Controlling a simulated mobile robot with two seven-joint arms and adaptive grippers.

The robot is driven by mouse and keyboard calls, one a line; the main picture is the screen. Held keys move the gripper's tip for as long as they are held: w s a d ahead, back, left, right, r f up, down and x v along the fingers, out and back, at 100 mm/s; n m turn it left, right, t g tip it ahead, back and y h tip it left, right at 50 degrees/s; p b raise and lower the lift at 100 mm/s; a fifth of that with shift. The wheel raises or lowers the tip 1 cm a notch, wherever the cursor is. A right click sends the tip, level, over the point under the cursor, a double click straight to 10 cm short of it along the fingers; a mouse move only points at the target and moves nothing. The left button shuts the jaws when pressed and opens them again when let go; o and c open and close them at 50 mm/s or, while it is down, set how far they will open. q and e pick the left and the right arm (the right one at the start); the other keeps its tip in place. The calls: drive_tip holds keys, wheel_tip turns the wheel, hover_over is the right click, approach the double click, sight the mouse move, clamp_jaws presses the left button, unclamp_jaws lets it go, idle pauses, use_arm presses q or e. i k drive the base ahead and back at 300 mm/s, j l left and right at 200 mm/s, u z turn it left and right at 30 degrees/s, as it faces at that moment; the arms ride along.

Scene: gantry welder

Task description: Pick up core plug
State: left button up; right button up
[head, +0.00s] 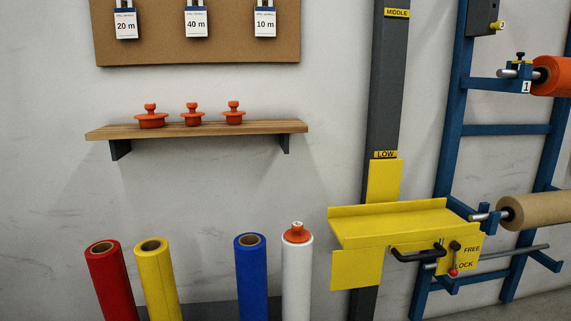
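Three orange core plugs stand upright on a wooden wall shelf (200,130) in the head view. The left plug (151,119) is the widest, the middle plug (192,117) is smaller, and the right plug (234,115) is about as small. Another orange plug (296,234) with a white label sits in the top of the white roll (297,275). Neither of my grippers shows in the view.
Red (109,280), yellow (157,278) and blue (251,278) rolls stand below the shelf with open cores. A yellow tray (390,225) with a black handle (417,254) juts out on a grey post (386,90). A blue rack (451,130) holds rolls at right.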

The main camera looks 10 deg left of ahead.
sight(151, 120)
drive_tip(key=u, duration=2.65)
drive_tip(key=i+l+z, duration=0.15)
drive_tip(key=l, duration=0.25)
drive_tip(key=i+l+z, duration=0.15)
drive_tip(key=l, duration=0.25)
drive_tip(key=i, duration=0.05)
